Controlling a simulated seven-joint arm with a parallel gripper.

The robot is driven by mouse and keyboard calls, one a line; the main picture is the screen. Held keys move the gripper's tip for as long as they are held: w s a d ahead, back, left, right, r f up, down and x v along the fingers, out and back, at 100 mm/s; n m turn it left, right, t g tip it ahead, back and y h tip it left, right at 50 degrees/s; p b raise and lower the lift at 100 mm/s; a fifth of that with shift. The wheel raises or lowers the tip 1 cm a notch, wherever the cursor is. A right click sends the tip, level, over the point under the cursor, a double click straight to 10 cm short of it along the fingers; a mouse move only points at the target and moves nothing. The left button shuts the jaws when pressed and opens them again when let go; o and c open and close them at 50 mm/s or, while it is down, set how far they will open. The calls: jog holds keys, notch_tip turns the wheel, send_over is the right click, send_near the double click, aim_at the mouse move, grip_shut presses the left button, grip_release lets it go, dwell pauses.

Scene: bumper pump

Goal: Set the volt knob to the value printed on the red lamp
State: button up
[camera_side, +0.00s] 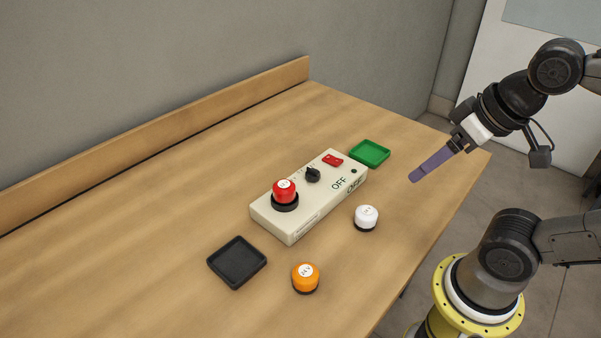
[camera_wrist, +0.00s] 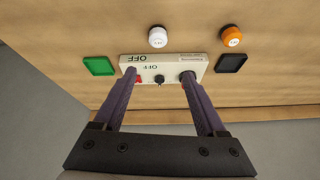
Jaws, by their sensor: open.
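A cream control box (camera_side: 310,205) lies on the table, with a black volt knob (camera_side: 312,175) near its middle. The knob also shows in the wrist view (camera_wrist: 159,79). A red lamp (camera_side: 284,190) sits in a black socket at the box's near-left end. It carries a white label whose print is too small to read. My gripper (camera_side: 413,178) is open and empty, in the air to the right of the box and clear of it. In the wrist view its two purple fingers (camera_wrist: 157,74) stand wide apart, and one finger hides the red lamp.
A white lamp (camera_side: 366,217) and an orange lamp (camera_side: 305,277) stand on the table, both labelled. A green tray (camera_side: 385,149) lies beyond the box and a black tray (camera_side: 221,259) before it. A red switch (camera_side: 333,160) sits on the box, marked OFF. A wooden ledge (camera_side: 170,137) runs along the wall.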

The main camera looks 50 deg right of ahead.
jog(key=w+r+m, duration=0.3)
jog(key=w+r, duration=0.2)
jog(key=m+g, duration=0.3)
jog(key=g, duration=0.2)
send_over(313, 169)
notch_tip(313, 169, down, 7)
jog(key=shift+g, duration=0.3)
notch_tip(313, 169, down, 14)
jog(key=shift+r, duration=0.1)
grip_shut()
